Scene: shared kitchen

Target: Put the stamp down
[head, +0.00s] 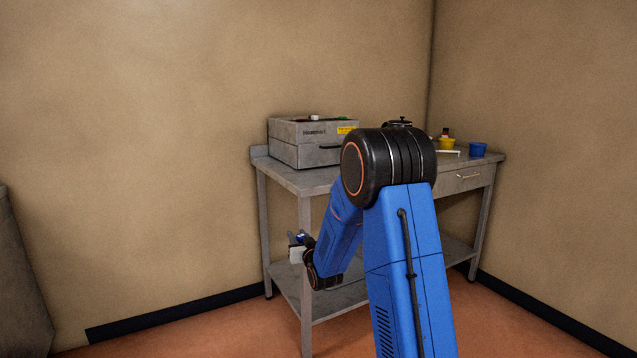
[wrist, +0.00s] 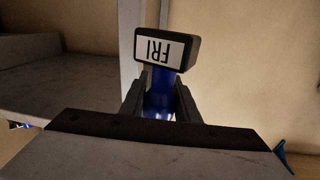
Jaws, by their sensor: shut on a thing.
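The stamp (wrist: 165,50) has a dark block with a white label that reads FRI, upside down in the wrist view, and a blue handle. My gripper (wrist: 161,92) is shut on the blue handle, and the block sticks out past the fingertips. In the head view my gripper (head: 299,241) is low, in front of the metal table's left part, below its top and above the lower shelf. The stamp is too small there to make out clearly.
A grey boxy machine (head: 300,153) stands on the left of the metal table (head: 318,183). A yellow cup (head: 447,143) and a blue cup (head: 478,150) stand at the right. My arm hides the tabletop's middle. The lower shelf (head: 345,300) looks bare where visible.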

